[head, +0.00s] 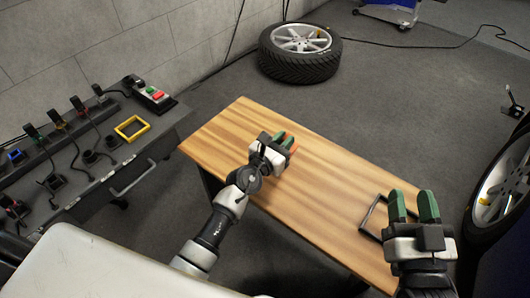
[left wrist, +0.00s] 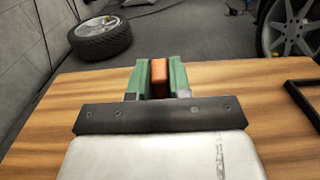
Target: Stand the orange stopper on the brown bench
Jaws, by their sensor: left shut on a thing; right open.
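The brown bench (head: 222,130) is a wooden top in the middle of the head view, and its surface also fills much of the left wrist view (left wrist: 45,135). My left gripper (head: 283,140) is over the bench's left half, shut on the orange stopper (left wrist: 159,78). The stopper shows between the green fingers in the left wrist view; in the head view only a sliver of it (head: 293,148) shows. I cannot tell whether its bottom touches the bench. My right gripper (head: 414,207) is open and empty over the bench's right end.
A black square frame (head: 372,217) lies on the bench's right end beside my right gripper. A dark cart (head: 150,150) with a yellow frame (head: 132,128) and several black tools stands left. A wheel (head: 299,52) lies behind the bench. The bench's middle is clear.

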